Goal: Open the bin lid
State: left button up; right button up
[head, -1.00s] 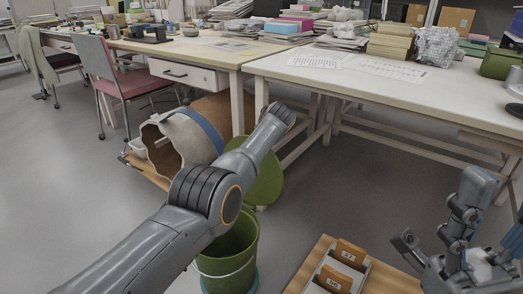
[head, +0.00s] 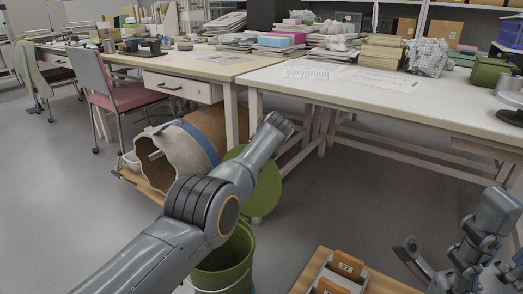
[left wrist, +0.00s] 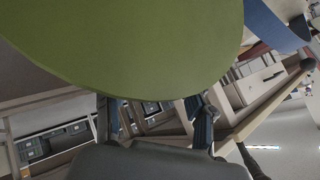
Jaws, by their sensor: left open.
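The green bin (head: 226,268) stands on the floor at the lower middle of the head view, partly hidden by my left arm. Its round green lid (head: 266,190) stands raised and steeply tilted at the bin's far side, behind my forearm. In the left wrist view the lid (left wrist: 130,45) fills the upper part, close to the camera. My left gripper (left wrist: 157,118) is open, its two fingers apart at the lid's edge, with nothing seen between them.
A large broken jar (head: 172,150) with a blue band lies on a wooden board behind the bin. A wooden surface with a tray of numbered cards (head: 346,268) is right of the bin. White tables (head: 390,100) stand behind.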

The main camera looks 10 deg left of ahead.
pick_arm(q)
jog(key=shift+a, duration=0.15)
jog(key=shift+s+r, duration=0.1)
jog(key=shift+s, duration=0.05)
jog(key=v, duration=1.1)
jog(key=shift+s+d+r, duration=0.2)
jog(key=shift+d, duration=0.05)
